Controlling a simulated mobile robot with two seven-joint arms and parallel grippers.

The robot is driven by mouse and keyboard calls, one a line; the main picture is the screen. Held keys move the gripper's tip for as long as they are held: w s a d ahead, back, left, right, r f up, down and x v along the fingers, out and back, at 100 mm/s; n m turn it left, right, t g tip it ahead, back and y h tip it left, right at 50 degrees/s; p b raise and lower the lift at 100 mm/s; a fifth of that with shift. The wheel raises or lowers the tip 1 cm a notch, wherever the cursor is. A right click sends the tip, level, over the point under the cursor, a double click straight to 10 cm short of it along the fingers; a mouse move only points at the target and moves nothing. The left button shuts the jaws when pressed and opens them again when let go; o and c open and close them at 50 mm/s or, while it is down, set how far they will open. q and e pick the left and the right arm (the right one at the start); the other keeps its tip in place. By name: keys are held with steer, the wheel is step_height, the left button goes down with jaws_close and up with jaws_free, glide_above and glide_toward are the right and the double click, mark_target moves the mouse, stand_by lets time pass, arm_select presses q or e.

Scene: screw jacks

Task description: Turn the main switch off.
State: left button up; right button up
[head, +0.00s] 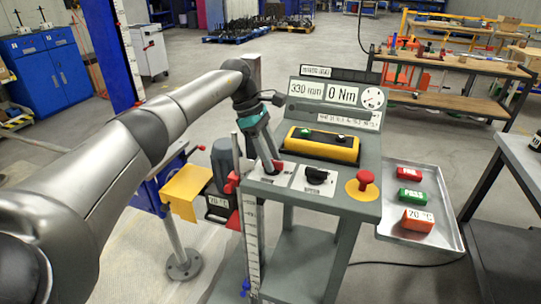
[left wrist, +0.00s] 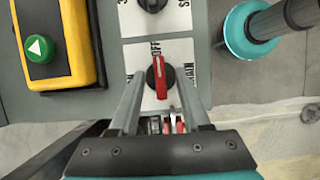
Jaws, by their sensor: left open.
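The main switch (left wrist: 159,77) is a red knob on a black round base, on a white plate marked OFF and MAIN. In the left wrist view its handle lies up-down, in line with the OFF mark. It also shows as a small red spot beside the fingers in the head view (head: 278,165). My left gripper (head: 270,163) reaches down to the near left corner of the grey console (head: 340,205). Its fingers are open, one on each side of the red knob; whether they touch it I cannot tell. My right gripper is not in view.
A black selector knob (head: 316,176) sits beside the main switch. A red mushroom button (head: 364,178) stands on a yellow base further right. A yellow button box (head: 321,144) lies behind. A metal tray (head: 440,208) with labelled blocks is at the right.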

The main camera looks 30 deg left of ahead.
arm_select(q)
steer(key=p+v, duration=0.2)
steer(key=v, duration=1.3)
steer(key=shift+r+p, duration=0.15)
steer(key=shift+p, duration=0.15)
